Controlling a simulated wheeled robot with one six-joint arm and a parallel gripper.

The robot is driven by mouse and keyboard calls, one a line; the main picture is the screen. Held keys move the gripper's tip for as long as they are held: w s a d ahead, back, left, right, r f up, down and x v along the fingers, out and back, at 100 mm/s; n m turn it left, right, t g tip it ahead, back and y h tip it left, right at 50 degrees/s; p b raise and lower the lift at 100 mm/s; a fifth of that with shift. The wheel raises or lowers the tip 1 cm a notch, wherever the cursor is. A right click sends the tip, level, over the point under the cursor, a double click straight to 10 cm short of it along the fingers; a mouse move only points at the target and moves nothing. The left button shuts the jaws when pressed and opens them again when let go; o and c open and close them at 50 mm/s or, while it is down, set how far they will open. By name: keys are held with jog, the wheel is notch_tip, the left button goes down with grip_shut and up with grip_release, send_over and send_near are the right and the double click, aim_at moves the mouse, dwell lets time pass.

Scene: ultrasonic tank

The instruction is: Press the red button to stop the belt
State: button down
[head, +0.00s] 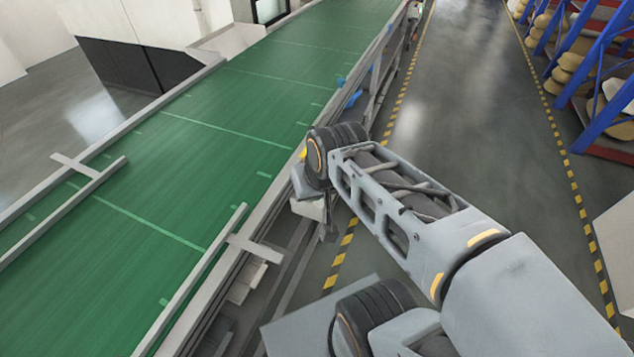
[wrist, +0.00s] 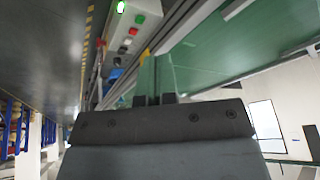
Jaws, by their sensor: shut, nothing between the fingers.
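The red button (wrist: 139,19) shows in the wrist view near the top, on a pale control box (wrist: 128,36) fixed along the belt's side. A lit green lamp and several other small buttons sit on the same box. My gripper (wrist: 156,65) is shut and empty in the wrist view, its fingers below the box in the picture and apart from the red button. In the head view my wrist is at the belt's right edge, and I cannot make out the red button there. The green belt (head: 215,110) runs along the left.
Metal guide rails (head: 205,275) edge the belt. A blue part (head: 353,98) sticks out from the belt's side frame farther along. An open grey aisle (head: 460,90) with yellow-black floor lines lies to the right, with blue racks (head: 605,115) beyond.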

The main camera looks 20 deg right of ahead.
jog(key=w+d+f+m+t+y+b, duration=0.1)
jog(key=w+d+f+m+b, duration=0.4)
jog(key=w+m, duration=0.5)
jog(key=w+d+f+m+t+y+b, duration=0.2)
jog(key=w+d+f+m+b, duration=0.3)
jog(key=w+m, duration=0.5)
jog(key=shift+w+d+f+m+t+b, duration=0.25)
jog(key=shift+f+m+t+b, duration=0.2)
jog(key=shift+f+b, duration=0.5)
notch_tip(320, 180, down, 9)
jog(key=b, duration=0.8)
jog(key=shift+r, duration=0.15)
jog(key=shift+f+b, duration=0.3)
jog(key=shift+f, duration=0.1)
